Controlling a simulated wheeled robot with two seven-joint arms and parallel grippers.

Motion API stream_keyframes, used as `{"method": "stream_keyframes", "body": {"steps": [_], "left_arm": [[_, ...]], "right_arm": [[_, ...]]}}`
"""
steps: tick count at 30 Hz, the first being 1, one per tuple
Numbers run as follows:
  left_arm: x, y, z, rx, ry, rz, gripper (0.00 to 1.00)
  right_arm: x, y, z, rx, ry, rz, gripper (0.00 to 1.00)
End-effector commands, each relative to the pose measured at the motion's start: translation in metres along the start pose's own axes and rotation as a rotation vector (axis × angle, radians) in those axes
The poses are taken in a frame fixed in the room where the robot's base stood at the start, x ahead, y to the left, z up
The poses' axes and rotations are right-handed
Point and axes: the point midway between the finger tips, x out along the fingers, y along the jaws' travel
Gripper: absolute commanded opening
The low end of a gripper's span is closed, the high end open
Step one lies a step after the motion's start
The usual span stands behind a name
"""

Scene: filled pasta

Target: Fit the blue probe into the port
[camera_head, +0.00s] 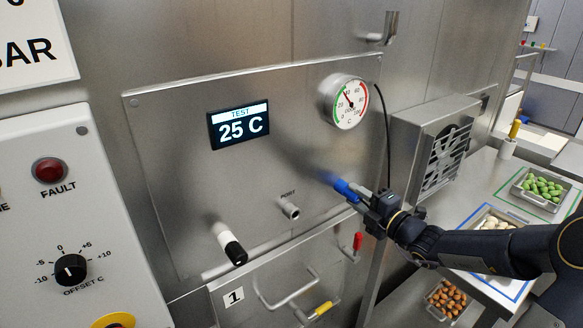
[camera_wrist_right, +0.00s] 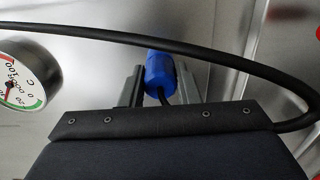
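The blue probe (camera_head: 345,189) is held in my right gripper (camera_head: 360,193), in front of the steel panel, with its tip pointing left. In the right wrist view the blue probe (camera_wrist_right: 159,70) sits between the two grey fingers of my right gripper (camera_wrist_right: 158,88). Its black cable runs across that view. The port (camera_head: 289,209) is a short metal tube under the label PORT, to the left of the probe and apart from it. The port does not show clearly in the wrist view. My left gripper is not in view.
A dial gauge (camera_head: 347,101) and a 25 C display (camera_head: 238,126) are on the panel. A black-tipped cylinder (camera_head: 232,246) sticks out left of the port. A vented box (camera_head: 435,148) stands right of the panel. Trays of food (camera_head: 541,188) lie at the right.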

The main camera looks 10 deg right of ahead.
Motion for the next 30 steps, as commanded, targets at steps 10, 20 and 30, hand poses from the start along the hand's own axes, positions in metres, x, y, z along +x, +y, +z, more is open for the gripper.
{"method": "stream_keyframes", "body": {"steps": [10, 20, 30], "left_arm": [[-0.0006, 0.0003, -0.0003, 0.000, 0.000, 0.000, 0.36], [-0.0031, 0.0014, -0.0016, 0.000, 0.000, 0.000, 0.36], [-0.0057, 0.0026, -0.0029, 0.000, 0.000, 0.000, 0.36]], "right_arm": [[-0.0006, 0.0005, 0.0001, 0.000, 0.000, 0.000, 0.04], [-0.0044, 0.0006, 0.0003, -0.001, 0.000, 0.000, 0.04], [-0.0086, 0.0004, 0.0001, -0.001, 0.000, -0.001, 0.04]]}}
